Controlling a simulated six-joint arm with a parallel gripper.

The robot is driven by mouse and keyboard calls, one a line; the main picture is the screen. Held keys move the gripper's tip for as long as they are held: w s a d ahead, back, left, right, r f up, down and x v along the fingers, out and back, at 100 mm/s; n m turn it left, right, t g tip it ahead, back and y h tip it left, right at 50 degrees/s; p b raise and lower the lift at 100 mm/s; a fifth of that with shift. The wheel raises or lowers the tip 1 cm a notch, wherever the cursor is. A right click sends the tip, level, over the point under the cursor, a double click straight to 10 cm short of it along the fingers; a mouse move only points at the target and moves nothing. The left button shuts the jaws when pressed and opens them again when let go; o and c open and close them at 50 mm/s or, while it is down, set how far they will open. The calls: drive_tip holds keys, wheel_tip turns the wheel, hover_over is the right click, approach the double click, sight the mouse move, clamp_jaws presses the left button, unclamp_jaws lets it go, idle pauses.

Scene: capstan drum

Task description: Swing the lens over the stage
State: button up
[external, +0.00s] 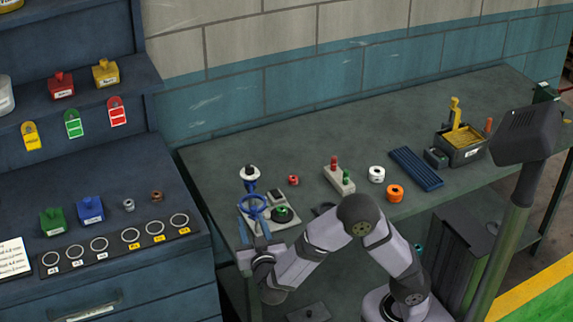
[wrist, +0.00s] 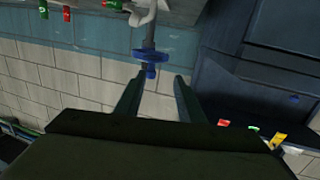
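A blue ring on a stem, which looks like the lens (external: 254,206), stands over the left part of a light base plate (external: 262,226) on the bench. A dark round piece with a green top, which may be the stage (external: 282,213), sits right of the ring on the same plate. My gripper (external: 256,245) is at the bench's front left edge, just below the ring. In the wrist view my gripper (wrist: 157,82) is open, with its two fingers apart. A blue part on a grey stem (wrist: 150,56) shows beyond and between the fingertips; contact is not visible.
A white-topped post (external: 250,172) stands behind the ring. A dark cabinet (external: 110,265) stands close on the left.

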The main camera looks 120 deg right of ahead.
sight(253, 199)
drive_tip(key=shift+s+d+r+m+g+p, duration=0.15)
drive_tip(key=shift+s+d+r+m+g, duration=0.1)
drive_tip(key=shift+s+g, duration=0.15)
drive_tip(key=shift+s+d+r+m+g+p, duration=0.2)
drive_tip(key=shift+s+g, duration=0.1)
drive_tip(key=shift+s, duration=0.1)
drive_tip(key=shift+s+d+f+m, duration=0.2)
drive_tip(key=shift+d+m, duration=0.05)
drive_tip(key=shift+d, duration=0.35)
drive_tip(key=shift+p+x, duration=1)
drive_tip(key=shift+x, duration=2.65)
drive_tip(key=shift+r, duration=0.1)
clamp_jaws()
